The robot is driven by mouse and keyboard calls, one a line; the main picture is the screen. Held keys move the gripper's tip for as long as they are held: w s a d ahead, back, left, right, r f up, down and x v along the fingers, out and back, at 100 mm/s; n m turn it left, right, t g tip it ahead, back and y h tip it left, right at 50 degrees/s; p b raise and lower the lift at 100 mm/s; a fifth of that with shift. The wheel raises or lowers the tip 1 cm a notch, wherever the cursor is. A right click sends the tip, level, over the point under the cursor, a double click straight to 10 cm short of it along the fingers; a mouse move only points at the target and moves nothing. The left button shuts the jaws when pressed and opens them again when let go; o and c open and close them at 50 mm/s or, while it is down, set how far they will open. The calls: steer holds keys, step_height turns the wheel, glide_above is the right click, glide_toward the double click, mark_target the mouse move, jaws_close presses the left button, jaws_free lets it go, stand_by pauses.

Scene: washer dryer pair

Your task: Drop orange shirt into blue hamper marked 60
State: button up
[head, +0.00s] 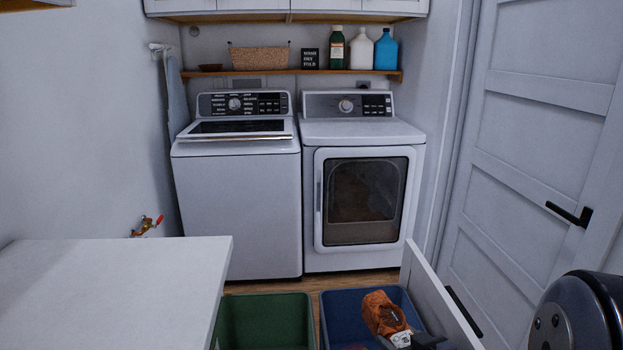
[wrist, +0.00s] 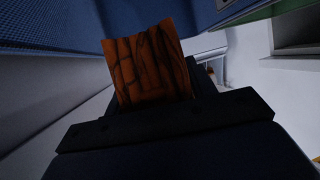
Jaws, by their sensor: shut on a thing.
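The orange shirt (head: 382,312) is a crumpled bundle with dark creases. It is in my gripper (head: 405,338), at the mouth of the blue hamper (head: 337,307). In the wrist view the shirt (wrist: 147,65) stands out beyond the dark jaws, my gripper (wrist: 155,108), which are shut on it. Blue mesh-like hamper wall (wrist: 50,42) shows at the top left of that view. How deep the shirt sits below the rim is hard to tell. No 60 marking is readable.
A green hamper (head: 265,316) stands left of the blue one. A white panel (head: 437,298) rises along the blue hamper's right side. A white counter (head: 110,285) is at the left. Washer (head: 237,205) and dryer (head: 362,195) stand behind, with a door (head: 540,150) at the right.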

steer(key=shift+f, duration=0.15)
steer(key=o, duration=1.2)
steer(key=p+v, duration=0.1)
steer(key=v, duration=0.9)
steer(key=shift+s, duration=0.35)
steer(key=shift+d, duration=0.1)
